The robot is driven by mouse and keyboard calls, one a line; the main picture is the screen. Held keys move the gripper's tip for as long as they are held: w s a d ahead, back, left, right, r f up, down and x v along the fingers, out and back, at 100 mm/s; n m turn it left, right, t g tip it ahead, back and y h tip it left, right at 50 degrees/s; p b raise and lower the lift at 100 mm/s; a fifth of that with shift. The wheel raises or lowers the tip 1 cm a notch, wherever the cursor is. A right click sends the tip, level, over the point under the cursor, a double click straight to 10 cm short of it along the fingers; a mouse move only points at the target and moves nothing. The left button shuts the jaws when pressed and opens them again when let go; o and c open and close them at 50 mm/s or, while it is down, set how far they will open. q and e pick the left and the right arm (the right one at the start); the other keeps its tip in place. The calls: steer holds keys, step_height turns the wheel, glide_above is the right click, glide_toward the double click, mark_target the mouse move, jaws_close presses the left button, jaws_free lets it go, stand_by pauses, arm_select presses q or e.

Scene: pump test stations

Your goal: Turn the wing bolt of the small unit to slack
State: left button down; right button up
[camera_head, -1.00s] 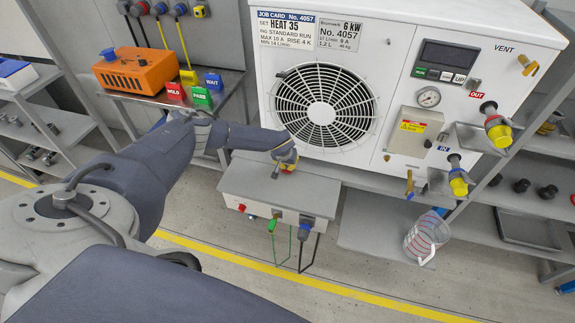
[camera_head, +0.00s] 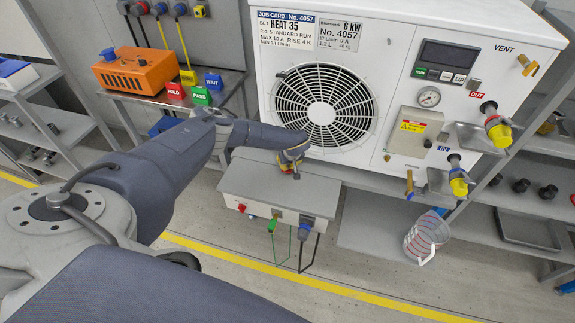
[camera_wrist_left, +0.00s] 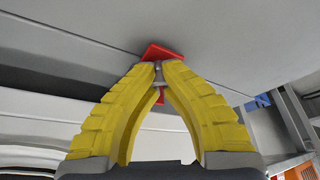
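The small unit (camera_head: 262,195) is a low box with a grey lid, below the large white unit's fan. My left gripper (camera_head: 296,173) is at the rear right of its lid. In the left wrist view the two yellow fingers (camera_wrist_left: 159,72) converge on the wing bolt. A red wing (camera_wrist_left: 163,52) shows beyond the fingertips, more red between the fingers, and a small grey part at the tips. The fingers appear closed on it. The fingers and wrist hide most of the bolt in the head view. My right gripper is not in view.
The large white unit (camera_head: 395,60) with fan grille (camera_head: 322,105) stands close behind my left gripper. Its hose fittings (camera_head: 497,130) stick out at right. A measuring jug (camera_head: 425,237) is on the lower shelf. An orange box (camera_head: 135,71) and coloured blocks are on the left bench.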

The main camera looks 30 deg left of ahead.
arm_select(q)
steer(key=shift+n+g+y, duration=0.4)
steer(key=shift+n+g, duration=0.1)
steer(key=shift+n, duration=1.1)
steer(key=c, duration=1)
jaws_free()
steer(key=shift+c, duration=0.2)
